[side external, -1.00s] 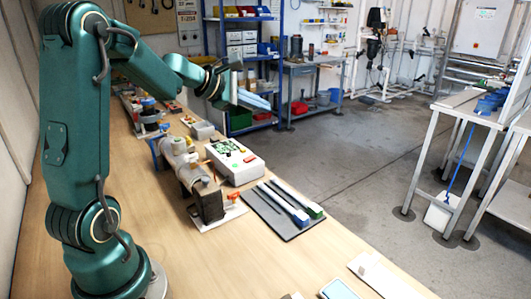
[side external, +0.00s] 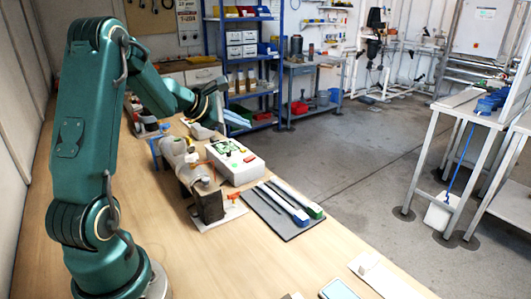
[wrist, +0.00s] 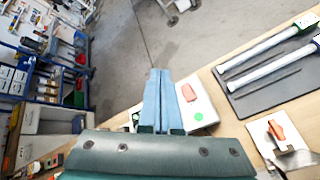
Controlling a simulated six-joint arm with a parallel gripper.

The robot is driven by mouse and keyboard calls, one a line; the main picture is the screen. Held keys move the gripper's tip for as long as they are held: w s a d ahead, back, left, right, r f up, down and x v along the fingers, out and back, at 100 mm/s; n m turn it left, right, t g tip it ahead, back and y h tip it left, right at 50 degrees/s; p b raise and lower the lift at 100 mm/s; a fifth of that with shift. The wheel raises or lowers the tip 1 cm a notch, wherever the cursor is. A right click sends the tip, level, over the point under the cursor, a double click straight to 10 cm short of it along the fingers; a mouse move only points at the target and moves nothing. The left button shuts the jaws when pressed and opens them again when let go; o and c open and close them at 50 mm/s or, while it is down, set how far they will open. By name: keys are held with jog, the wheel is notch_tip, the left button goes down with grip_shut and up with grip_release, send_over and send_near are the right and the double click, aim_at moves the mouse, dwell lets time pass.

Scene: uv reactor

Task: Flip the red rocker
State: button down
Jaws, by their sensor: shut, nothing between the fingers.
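A white box (side external: 250,172) stands on the bench, with a green board and a small red rocker (side external: 249,159) on its top. In the wrist view the red rocker (wrist: 188,92) shows just right of my fingers on the white box (wrist: 205,108). My gripper (side external: 237,119) is above and beyond the box in the side view, apart from it. Its two long blue fingers (wrist: 160,73) are shut together and empty. They hide part of the box top in the wrist view.
A dark mat (side external: 282,212) with two long white bars lies beside the box. A grey cylinder assembly (side external: 182,160) on a dark block stands left of it. An orange part sits on a white plate (wrist: 262,126). The near bench is mostly clear.

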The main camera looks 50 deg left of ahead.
aim_at(248, 158)
jog(key=shift+w+f, duration=0.2)
jog(key=shift+f, duration=0.95)
jog(key=shift+w+f, duration=0.25)
jog(key=shift+f, duration=0.85)
jog(key=shift+w+f, duration=0.2)
jog(key=shift+f, duration=0.95)
jog(key=shift+f, duration=0.15)
jog(key=shift+w+f, duration=0.1)
jog(key=shift+f, duration=0.2)
jog(key=shift+f, duration=0.35)
jog(key=shift+r, duration=0.1)
jog(key=shift+r, duration=0.7)
jog(key=shift+r, duration=0.1)
jog(key=r, duration=0.2)
jog(key=s+r, duration=0.1)
jog(key=r, duration=0.1)
jog(key=shift+s+r, duration=0.1)
jog(key=shift+r, duration=0.25)
